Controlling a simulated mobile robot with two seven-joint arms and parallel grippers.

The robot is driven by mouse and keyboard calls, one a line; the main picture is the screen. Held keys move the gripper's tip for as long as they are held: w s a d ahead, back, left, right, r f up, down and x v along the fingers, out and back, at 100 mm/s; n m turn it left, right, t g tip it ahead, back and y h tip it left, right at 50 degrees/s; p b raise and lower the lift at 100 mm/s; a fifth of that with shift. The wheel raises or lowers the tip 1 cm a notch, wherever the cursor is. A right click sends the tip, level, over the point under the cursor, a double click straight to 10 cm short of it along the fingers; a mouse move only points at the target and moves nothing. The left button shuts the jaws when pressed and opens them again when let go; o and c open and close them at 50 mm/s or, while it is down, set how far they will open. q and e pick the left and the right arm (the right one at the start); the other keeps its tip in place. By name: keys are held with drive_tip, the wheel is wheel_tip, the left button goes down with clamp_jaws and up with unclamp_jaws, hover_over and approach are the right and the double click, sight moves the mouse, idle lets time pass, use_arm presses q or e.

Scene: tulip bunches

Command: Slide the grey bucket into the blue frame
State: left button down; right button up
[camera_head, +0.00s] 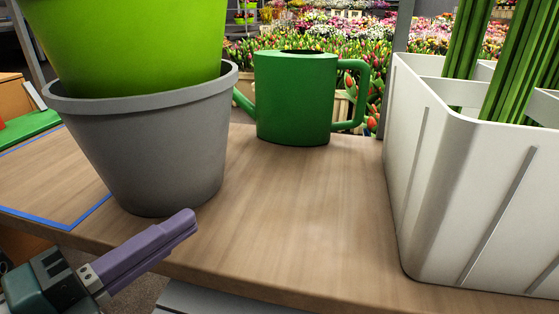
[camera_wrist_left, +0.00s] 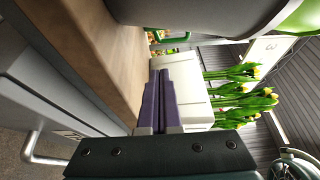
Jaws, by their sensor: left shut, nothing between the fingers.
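The grey bucket (camera_head: 150,150) stands upright on the wooden table, with a bright green pot (camera_head: 130,40) nested in its top. The blue frame (camera_head: 88,212) is a thin outline on the tabletop to the left. Its right side runs behind the bucket, so I cannot tell whether the base touches that line; most of the base is right of it. My left gripper (camera_head: 188,222) has purple fingers, shut and empty, in front of the bucket's lower right near the table's front edge. In the left wrist view the fingers (camera_wrist_left: 160,82) point past the bucket (camera_wrist_left: 200,14). My right gripper is not in view.
A green watering can (camera_head: 293,100) stands behind and right of the bucket. A white divided crate (camera_head: 450,190) with green stems fills the right side. The tabletop (camera_head: 290,220) between bucket and crate is clear. The table's front edge is close.

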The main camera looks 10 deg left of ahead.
use_arm(q)
drive_tip(key=shift+w+d+f+b, duration=0.2)
drive_tip(key=shift+w+d+b, duration=0.15)
drive_tip(key=shift+w, duration=0.2)
drive_tip(key=b+x, duration=0.1)
drive_tip(key=x, duration=0.6)
drive_tip(key=shift+w+b, duration=0.35)
drive_tip(key=a+b, duration=0.1)
drive_tip(key=a, duration=0.2)
drive_tip(key=shift+s+a, duration=0.15)
drive_tip(key=shift+a, duration=0.4)
drive_tip(key=shift+r, duration=0.15)
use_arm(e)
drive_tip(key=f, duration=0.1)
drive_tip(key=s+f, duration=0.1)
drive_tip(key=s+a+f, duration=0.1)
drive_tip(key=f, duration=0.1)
use_arm(q)
drive_tip(key=shift+d, duration=0.1)
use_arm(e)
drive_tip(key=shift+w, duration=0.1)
